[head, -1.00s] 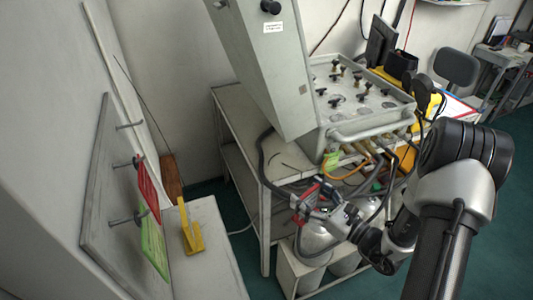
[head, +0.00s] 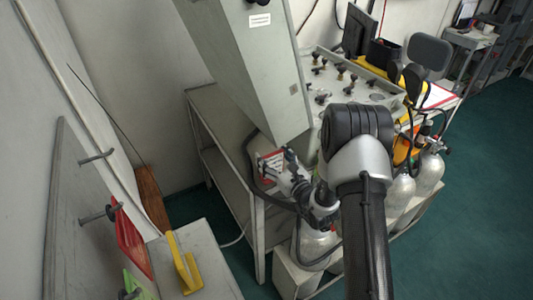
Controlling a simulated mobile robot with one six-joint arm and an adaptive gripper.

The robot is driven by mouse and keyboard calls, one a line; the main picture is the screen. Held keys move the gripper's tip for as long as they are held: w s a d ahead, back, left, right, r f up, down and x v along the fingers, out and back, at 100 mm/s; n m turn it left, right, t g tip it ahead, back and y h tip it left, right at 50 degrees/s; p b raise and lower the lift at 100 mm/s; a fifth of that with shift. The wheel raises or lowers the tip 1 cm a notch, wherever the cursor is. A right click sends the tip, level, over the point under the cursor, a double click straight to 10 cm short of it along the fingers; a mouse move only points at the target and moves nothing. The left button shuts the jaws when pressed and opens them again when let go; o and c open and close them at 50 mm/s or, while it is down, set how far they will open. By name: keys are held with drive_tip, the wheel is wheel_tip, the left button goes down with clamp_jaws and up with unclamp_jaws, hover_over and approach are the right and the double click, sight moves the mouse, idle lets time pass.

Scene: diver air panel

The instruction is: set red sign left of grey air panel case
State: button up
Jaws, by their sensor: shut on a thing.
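The grey air panel case stands on a grey table, its tall lid (head: 250,65) raised at the left and its panel (head: 335,85) of black knobs and gauges to the right. My gripper (head: 276,170) is in front of the table, just below the lid's lower edge. It is shut on a small red sign (head: 268,160) with a pale face, partly hidden by the fingers. The sign appears near the table's front edge; I cannot tell whether it touches the table. Another red sign (head: 130,243) hangs on a pegboard at the left.
The grey table's bare top (head: 222,110) is free left of the lid. A yellow stand (head: 183,265) is on a pale cabinet (head: 213,262). A green sign (head: 137,287) hangs low on the pegboard (head: 85,255). Gas cylinders (head: 400,195) and hoses crowd below the panel.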

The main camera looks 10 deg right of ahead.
drive_tip(key=shift+w+a, duration=0.15)
drive_tip(key=shift+w, duration=0.25)
drive_tip(key=w, duration=0.1)
drive_tip(key=w+f, duration=0.1)
drive_tip(key=w+a+b, duration=0.1)
drive_tip(key=shift+w+f, duration=0.1)
drive_tip(key=shift+f, duration=0.15)
drive_tip(key=shift+f, duration=0.1)
drive_tip(key=shift+f+b, duration=0.15)
drive_tip(key=shift+b, duration=0.15)
drive_tip(key=o, duration=1.5)
